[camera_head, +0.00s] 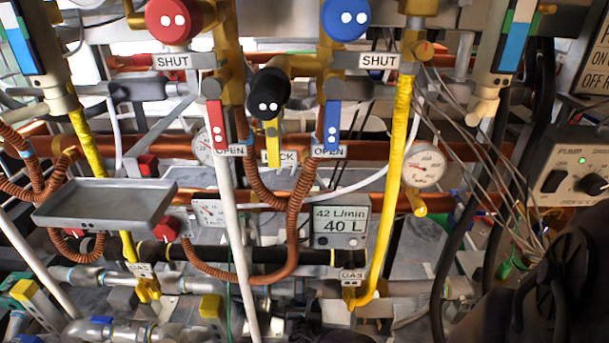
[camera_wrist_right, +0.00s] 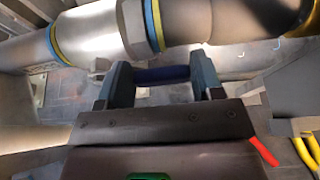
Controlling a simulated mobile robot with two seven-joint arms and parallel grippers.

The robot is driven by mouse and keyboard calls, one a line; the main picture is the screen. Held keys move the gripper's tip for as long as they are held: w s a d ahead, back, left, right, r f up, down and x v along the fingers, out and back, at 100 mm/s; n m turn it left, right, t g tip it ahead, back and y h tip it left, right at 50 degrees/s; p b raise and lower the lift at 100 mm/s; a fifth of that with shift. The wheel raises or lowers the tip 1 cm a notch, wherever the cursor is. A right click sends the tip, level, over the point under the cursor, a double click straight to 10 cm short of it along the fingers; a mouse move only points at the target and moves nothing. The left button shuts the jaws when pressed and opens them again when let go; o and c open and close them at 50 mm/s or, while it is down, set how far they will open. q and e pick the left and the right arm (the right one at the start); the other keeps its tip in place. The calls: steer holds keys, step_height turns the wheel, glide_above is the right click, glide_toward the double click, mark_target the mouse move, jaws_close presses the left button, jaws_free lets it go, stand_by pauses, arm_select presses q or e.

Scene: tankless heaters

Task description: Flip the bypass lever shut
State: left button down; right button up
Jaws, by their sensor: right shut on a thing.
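In the right wrist view my right gripper (camera_wrist_right: 162,88) is shut on a dark blue bar-shaped handle (camera_wrist_right: 160,74), which lies crosswise between its two fingers. The handle is close beside a silver pipe (camera_wrist_right: 95,40) with blue and yellow bands. No label shows on it, so I cannot tell from the writing whether it is the bypass lever. In the head view my dark right arm (camera_head: 560,285) fills the lower right corner; the fingertips and the held handle are not clear there. My left gripper is not in view.
A red lever (camera_head: 216,122) and a blue lever (camera_head: 333,125) hang down by OPEN labels. White and yellow upright pipes, copper hoses and cables crowd the front. A grey tray (camera_head: 165,205) is at left; a pump control box (camera_head: 570,165) is at right. Little free room shows.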

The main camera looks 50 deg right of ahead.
steer(key=c, duration=0.5)
steer(key=shift+w+a+r+n+p, duration=0.1)
steer(key=shift+w+r+n+p, duration=0.1)
steer(key=shift+r+n+p, duration=0.3)
steer(key=shift+w+r+n+g+h+p, duration=0.15)
steer(key=shift+r+n+g+h+p, duration=0.15)
steer(key=shift+r+g+p, duration=0.15)
steer(key=shift+w+a+r+n+g+h+p, duration=0.25)
steer(key=shift+r+n+h+p, duration=0.25)
steer(key=shift+n, duration=0.3)
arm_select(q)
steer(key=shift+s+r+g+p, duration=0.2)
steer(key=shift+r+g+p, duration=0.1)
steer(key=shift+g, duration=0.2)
arm_select(e)
steer(key=shift+w+a+r+n+g+h, duration=0.1)
steer(key=shift+a+r+n+g+h, duration=0.25)
steer(key=shift+n, duration=0.45)
steer(key=shift+d, duration=0.1)
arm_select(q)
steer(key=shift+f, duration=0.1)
arm_select(e)
steer(key=o, duration=1.3)
steer(key=shift+c, duration=0.2)
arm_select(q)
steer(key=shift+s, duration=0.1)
